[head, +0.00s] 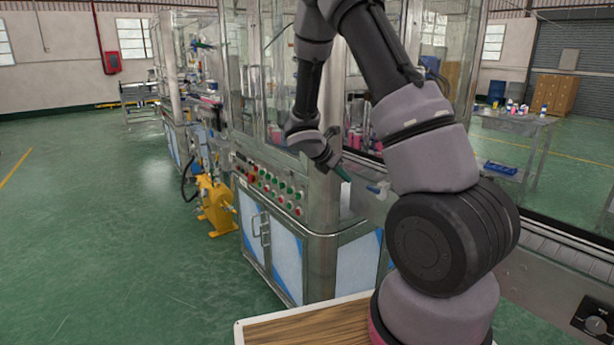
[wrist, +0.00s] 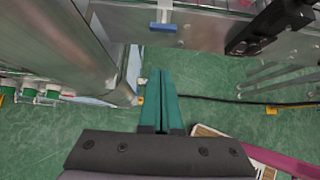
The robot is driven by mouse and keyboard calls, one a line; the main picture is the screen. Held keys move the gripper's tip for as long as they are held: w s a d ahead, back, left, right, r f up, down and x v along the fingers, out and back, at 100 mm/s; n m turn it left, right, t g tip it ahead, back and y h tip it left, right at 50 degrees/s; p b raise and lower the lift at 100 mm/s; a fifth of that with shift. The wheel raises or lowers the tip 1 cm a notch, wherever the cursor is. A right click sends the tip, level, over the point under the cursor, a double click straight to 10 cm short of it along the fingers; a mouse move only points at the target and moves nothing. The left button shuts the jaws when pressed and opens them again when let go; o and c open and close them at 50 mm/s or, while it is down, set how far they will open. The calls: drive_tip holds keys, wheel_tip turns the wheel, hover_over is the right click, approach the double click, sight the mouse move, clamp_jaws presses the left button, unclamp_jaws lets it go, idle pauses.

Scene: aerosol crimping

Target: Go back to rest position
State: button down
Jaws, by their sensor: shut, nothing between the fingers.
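My gripper (wrist: 161,75) shows in the wrist view with its two green fingers side by side, shut and empty, pointing over the green floor. In the head view my gripper (head: 343,174) hangs at the end of my folded arm, in front of the machine's corner post and to the right of the button panel. No object is held.
The machine's control panel (head: 268,186) with several coloured buttons is left of my gripper. A steel post (wrist: 75,40) stands close on the left in the wrist view. A yellow pump unit (head: 215,203) stands on the floor. Open green floor (head: 110,250) lies left.

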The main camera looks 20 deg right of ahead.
drive_tip(key=s+a+r+m+y, duration=0.2)
drive_tip(key=s+r+m+y, duration=0.2)
drive_tip(key=s+r+m, duration=1.15)
drive_tip(key=s+a+r+m+t+y, duration=0.4)
drive_tip(key=s+a+r+m+y, duration=0.2)
drive_tip(key=s+a+r+m, duration=0.4)
wheel_tip(320, 180, up, 2)
drive_tip(key=shift+s+r+m, duration=0.15)
drive_tip(key=shift+s+m, duration=0.2)
drive_tip(key=shift+s, duration=0.45)
